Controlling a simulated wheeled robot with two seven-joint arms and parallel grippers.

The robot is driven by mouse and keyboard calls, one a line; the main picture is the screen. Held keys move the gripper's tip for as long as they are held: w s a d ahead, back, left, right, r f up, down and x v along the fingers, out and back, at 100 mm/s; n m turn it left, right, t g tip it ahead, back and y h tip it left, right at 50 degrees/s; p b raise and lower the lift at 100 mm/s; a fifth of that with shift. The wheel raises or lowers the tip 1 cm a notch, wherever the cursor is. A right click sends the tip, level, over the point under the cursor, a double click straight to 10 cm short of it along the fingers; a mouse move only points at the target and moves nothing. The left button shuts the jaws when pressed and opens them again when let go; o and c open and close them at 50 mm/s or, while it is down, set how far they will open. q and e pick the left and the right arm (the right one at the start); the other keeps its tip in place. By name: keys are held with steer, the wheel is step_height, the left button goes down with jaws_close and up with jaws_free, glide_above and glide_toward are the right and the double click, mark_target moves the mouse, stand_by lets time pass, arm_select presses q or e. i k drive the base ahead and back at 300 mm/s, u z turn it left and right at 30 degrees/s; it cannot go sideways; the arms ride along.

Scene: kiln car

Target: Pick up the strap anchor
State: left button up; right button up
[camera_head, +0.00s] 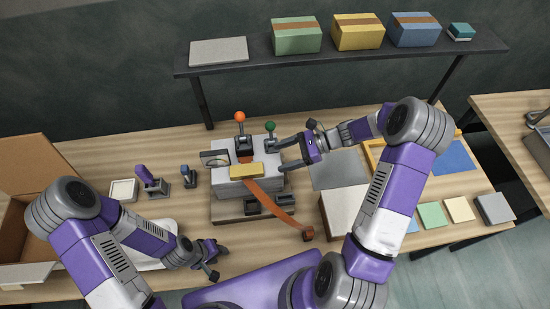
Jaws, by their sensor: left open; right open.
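The strap anchor appears to be the small brown block (307,234) on the table at the lower end of an orange strap (272,205). The strap runs down from the grey stacked kiln car (240,187), from beside a yellow block (246,171) on its top. My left gripper (217,262) is open and empty over the front of the table, left of the anchor and apart from it. My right gripper (283,155) is open beside the upper right of the kiln car, beyond the anchor and apart from it.
Levers with orange (239,116) and green (270,126) knobs stand behind the kiln car. A pale block (344,210) stands right of the anchor. An open cardboard box (30,170) is at the left. A raised shelf (350,52) holds several boxes. Bare table lies around the anchor.

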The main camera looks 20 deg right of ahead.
mark_target(308, 236)
steer(key=k, duration=1)
